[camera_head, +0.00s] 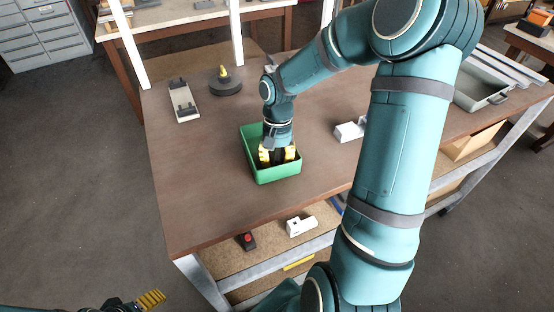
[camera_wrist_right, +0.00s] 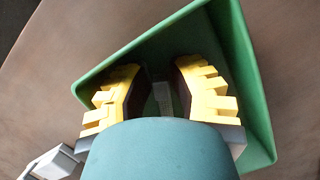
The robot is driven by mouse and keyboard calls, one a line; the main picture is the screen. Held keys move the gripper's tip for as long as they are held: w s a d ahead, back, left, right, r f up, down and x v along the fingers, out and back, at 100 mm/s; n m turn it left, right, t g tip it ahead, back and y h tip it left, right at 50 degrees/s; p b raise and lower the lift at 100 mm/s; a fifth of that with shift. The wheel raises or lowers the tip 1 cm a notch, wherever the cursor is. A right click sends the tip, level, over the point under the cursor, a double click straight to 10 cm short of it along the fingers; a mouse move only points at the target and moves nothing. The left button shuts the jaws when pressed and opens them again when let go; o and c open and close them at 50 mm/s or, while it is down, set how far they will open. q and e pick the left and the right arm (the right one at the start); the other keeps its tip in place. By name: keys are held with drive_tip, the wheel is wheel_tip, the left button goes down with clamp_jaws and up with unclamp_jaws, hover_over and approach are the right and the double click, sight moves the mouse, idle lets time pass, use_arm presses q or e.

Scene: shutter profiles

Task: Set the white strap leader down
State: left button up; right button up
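My right gripper (camera_head: 278,156) points down into a green bin (camera_head: 262,175) on the brown table. In the right wrist view, its yellow fingers (camera_wrist_right: 161,98) stand apart inside the bin (camera_wrist_right: 262,135). A small pale, textured patch (camera_wrist_right: 162,97) shows between them; I cannot tell whether it is the white strap leader or part of the bin. I see no contact between it and the fingers. I cannot identify the strap leader with certainty elsewhere. My left gripper (camera_head: 150,299) is at the lower left, away from the table; its opening is unclear.
A white block (camera_head: 349,131) stands right of the bin. A pale plate with dark fittings (camera_head: 184,101) and a dark round base with a yellow top (camera_head: 225,82) are farther left. A grey tray (camera_head: 482,88) lies at right. The table's front left is clear.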

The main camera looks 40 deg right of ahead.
drive_tip(key=p+v, duration=0.1)
drive_tip(key=v, duration=1.1)
drive_tip(key=shift+r, duration=0.15)
idle(0.4)
